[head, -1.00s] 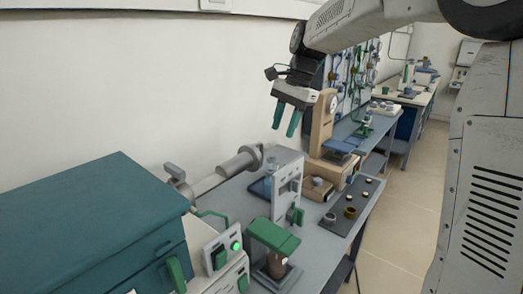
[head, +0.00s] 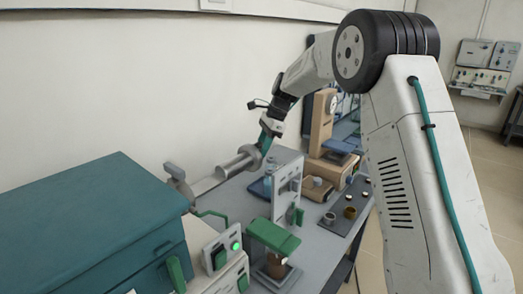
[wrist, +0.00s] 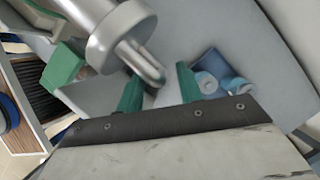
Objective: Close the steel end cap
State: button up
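The steel end cap (wrist: 121,36) is a round, shiny flange at the near end of a steel tube, with a rounded pin (wrist: 148,66) sticking out from it. In the head view the steel tube (head: 232,168) runs along the wall, and its end lies just below and left of my gripper (head: 266,138). In the wrist view my gripper (wrist: 158,90) is open, with its green fingers apart. The pin's tip appears between the fingertips; I cannot tell if it touches either. In the head view the cap is partly hidden by the gripper.
A grey panel box (head: 288,178) stands close to the tube end. A blue tray (wrist: 232,78) with small vials lies beyond the fingers. A teal furnace box (head: 85,225) fills the front left. A green-topped device (head: 273,235) and a tan stand (head: 322,115) are nearby.

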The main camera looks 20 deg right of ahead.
jog(key=shift+a+f, duration=0.25)
jog(key=shift+f, duration=0.4)
